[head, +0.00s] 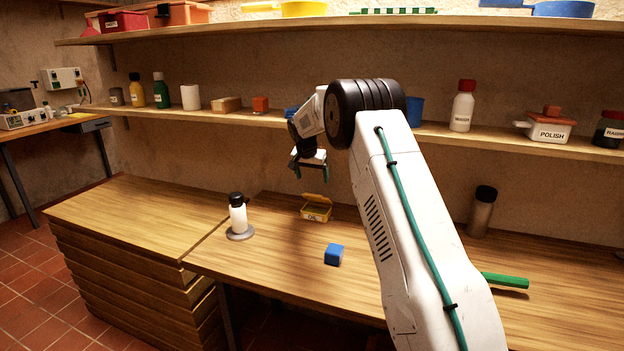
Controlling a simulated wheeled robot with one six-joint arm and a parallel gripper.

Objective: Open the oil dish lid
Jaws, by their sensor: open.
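The oil dish (317,213) is a small yellow box labelled OIL, standing on the wooden table near its back. Its lid (316,199) appears raised, tilted up above the box at the back. My gripper (311,174) is open and points downward, above and slightly left of the dish, apart from it. No object shows between its fingers. The inside of the dish is too small to make out.
A white bottle with a black cap (238,216) stands on a grey round base left of the dish. A blue block (334,254) lies in front. A grey bottle (481,212) and green bar (505,281) are right of my arm. A shelf (215,115) runs behind.

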